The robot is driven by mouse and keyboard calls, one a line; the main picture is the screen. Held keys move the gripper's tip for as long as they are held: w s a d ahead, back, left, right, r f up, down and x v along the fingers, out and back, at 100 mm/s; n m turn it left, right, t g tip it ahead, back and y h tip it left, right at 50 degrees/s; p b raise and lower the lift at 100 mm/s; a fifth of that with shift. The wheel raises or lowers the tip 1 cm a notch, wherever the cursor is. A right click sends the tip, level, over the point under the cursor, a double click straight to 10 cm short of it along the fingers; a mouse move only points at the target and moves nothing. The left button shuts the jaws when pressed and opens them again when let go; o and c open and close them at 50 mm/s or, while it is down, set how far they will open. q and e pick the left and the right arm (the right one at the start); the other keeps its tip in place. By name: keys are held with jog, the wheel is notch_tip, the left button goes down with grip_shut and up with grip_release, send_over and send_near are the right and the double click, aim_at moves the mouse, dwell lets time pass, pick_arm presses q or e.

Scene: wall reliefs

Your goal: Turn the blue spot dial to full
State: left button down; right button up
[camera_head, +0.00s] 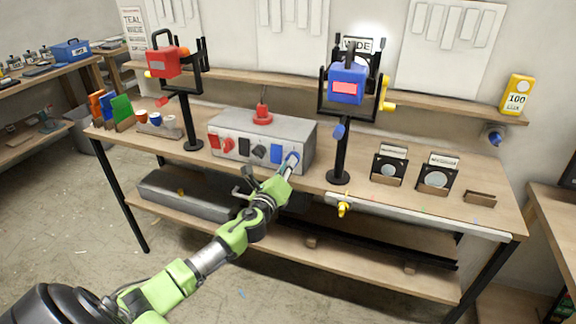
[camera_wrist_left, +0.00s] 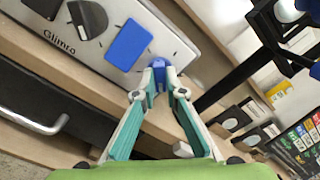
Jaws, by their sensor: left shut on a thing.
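The blue dial (camera_head: 294,157) is at the right end of the front of a grey control box (camera_head: 286,128) on the bench. My left gripper (camera_head: 288,166) reaches up to it from below. In the left wrist view the fingers of my left gripper (camera_wrist_left: 160,80) are closed on the blue dial (camera_wrist_left: 158,64), which is partly covered by them. A blue rectangular switch (camera_wrist_left: 128,45) is just left of the dial, with tick marks on the panel around the dial. The dial's pointer is hidden. My right gripper is not in view.
A blue spot lamp (camera_head: 347,84) on a black stand is behind and right of the box. A red lamp (camera_head: 163,62) is on the left. A red dial (camera_head: 228,145) and a black dial (camera_head: 259,152) share the panel. Framed cards (camera_head: 390,166) stand on the right.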

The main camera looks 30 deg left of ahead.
pick_arm(q)
jog(key=shift+f, duration=0.1)
jog(key=c, duration=2.1)
grip_release()
jog(key=shift+s, duration=0.1)
jog(key=v, duration=1.2)
